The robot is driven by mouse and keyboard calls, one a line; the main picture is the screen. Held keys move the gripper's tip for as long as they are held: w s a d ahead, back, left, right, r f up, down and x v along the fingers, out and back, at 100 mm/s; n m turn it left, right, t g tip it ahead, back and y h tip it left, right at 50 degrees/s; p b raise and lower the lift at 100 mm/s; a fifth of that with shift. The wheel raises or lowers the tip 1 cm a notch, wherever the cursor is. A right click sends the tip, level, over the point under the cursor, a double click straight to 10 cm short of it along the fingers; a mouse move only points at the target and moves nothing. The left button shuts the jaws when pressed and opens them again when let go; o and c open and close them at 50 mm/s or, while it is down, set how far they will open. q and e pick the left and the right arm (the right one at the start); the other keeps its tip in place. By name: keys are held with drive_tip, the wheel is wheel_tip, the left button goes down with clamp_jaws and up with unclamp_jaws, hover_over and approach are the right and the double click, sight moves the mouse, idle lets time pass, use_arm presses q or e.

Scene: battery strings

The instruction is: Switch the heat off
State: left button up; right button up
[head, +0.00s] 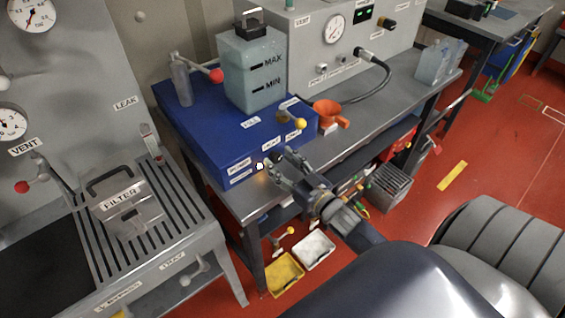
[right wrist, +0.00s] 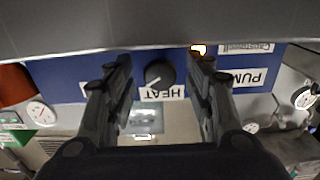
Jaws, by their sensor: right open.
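The heat knob (right wrist: 159,74) is a round black dial with a pale pointer line on the front of the blue unit (head: 200,135). Its HEAT label (right wrist: 162,94) reads upside down in the right wrist view. My right gripper (head: 281,168) is open and faces the unit's front. In the wrist view the knob shows between its two fingers, and no contact can be made out. In the head view the gripper hides the knob. A small glowing light (head: 260,166) is beside it; it also shows in the wrist view (right wrist: 199,49). My left gripper is not in view.
A PUMP label (right wrist: 239,77) is beside the light. The steel bench (head: 380,120) runs right. Yellow and white trays (head: 284,275) lie below.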

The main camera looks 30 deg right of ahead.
drive_tip(key=c, duration=1.1)
drive_tip(key=shift+o, duration=0.2)
drive_tip(key=shift+n, duration=0.4)
drive_tip(key=shift+n+p, duration=0.3)
drive_tip(key=shift+n, duration=0.7)
drive_tip(key=n, duration=0.2)
drive_tip(key=shift+n, duration=0.4)
drive_tip(key=n, duration=0.3)
drive_tip(key=shift+d, duration=0.1)
drive_tip(key=shift+n, duration=1.7)
